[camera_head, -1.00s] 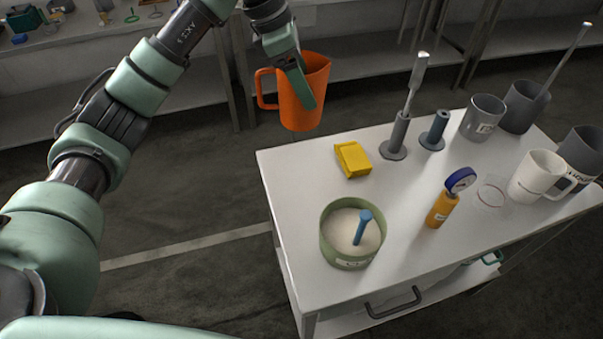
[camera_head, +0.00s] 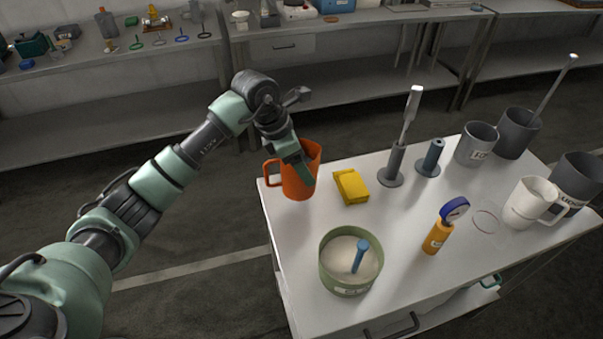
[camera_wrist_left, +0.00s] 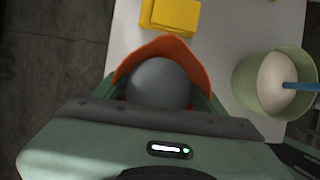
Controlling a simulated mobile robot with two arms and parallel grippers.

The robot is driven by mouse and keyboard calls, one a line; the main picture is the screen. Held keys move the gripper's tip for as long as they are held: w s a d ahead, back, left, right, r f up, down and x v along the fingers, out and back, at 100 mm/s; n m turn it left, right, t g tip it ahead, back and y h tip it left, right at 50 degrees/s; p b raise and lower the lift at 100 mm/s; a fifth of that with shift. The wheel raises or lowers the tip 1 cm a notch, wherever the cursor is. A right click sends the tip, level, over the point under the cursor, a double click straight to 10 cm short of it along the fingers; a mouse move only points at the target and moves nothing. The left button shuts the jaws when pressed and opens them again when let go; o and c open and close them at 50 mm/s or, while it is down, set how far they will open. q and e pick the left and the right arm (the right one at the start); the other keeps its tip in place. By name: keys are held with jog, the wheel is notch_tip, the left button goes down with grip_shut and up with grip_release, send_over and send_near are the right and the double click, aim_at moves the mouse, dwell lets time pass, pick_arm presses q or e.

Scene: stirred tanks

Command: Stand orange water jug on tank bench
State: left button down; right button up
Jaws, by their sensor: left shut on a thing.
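The orange water jug (camera_head: 297,184) is upright at the far left corner of the white-topped bench (camera_head: 305,228), its handle pointing left. My left gripper (camera_head: 301,166) is shut on the jug's wall near the rim. I cannot tell whether the jug's base touches the bench top or hovers just above it. In the left wrist view the jug's orange rim (camera_wrist_left: 168,48) shows in front of the gripper, over the bench top. Most of the jug is hidden there by the gripper. My right gripper is in neither view.
A yellow block (camera_head: 351,186) lies just right of the jug. A green tub (camera_head: 349,260) of pale powder with a blue handle stands nearer. A gauge on an orange body (camera_head: 437,237), grey stands (camera_head: 391,168), grey mugs (camera_head: 476,144) and a white mug (camera_head: 529,203) fill the right side.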

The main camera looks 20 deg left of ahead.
pick_arm(q)
notch_tip(320, 180, down, 4)
jog(key=shift+f+p, duration=0.1)
jog(key=shift+p, duration=0.4)
jog(key=shift+f, duration=0.1)
jog(key=shift+f, duration=0.15)
jog(key=shift+c, duration=0.9)
grip_release()
